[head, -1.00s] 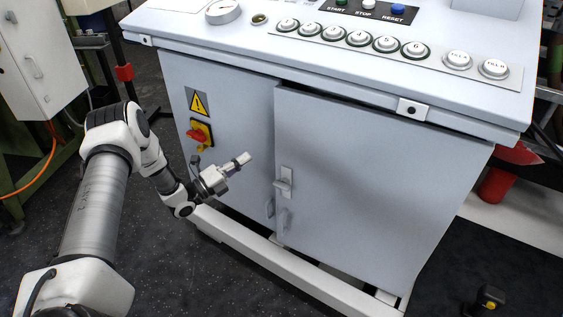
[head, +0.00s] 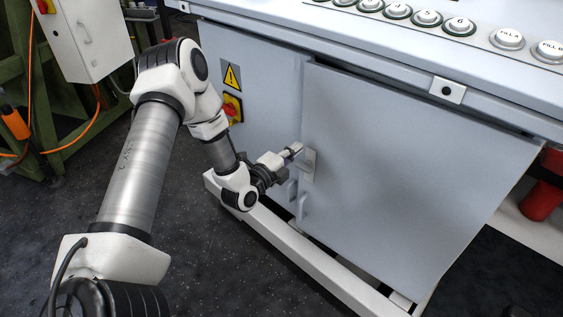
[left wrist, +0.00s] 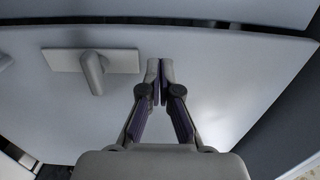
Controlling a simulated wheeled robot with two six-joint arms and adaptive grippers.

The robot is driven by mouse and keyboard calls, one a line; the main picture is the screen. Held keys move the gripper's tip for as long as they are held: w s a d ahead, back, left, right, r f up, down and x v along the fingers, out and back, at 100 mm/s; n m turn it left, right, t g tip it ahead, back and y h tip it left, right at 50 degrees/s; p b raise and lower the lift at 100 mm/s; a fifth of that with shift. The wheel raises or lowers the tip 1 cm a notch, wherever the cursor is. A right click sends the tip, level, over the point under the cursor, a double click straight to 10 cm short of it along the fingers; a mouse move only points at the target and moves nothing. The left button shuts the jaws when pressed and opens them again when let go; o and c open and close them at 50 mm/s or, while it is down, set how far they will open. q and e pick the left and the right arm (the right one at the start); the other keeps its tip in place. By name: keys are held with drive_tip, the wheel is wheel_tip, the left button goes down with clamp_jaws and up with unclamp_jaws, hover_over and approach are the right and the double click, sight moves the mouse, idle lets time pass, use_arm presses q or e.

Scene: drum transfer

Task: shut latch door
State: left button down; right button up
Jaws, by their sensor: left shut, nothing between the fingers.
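My right gripper is not in view.
The left cabinet panel (head: 262,110) carries a red and yellow switch (head: 232,107) and a warning sign. A pale base rail (head: 300,252) runs along the bottom. A button panel (head: 430,20) is above. A red bin (head: 541,198) stands at the right.

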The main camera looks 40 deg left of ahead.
sight(308, 139)
use_arm(q)
drive_tip(key=w, duration=0.3)
drive_tip(key=shift+w+b, duration=0.25)
drive_tip(key=shift+b, duration=0.1)
drive_tip(key=shift+w, duration=0.1)
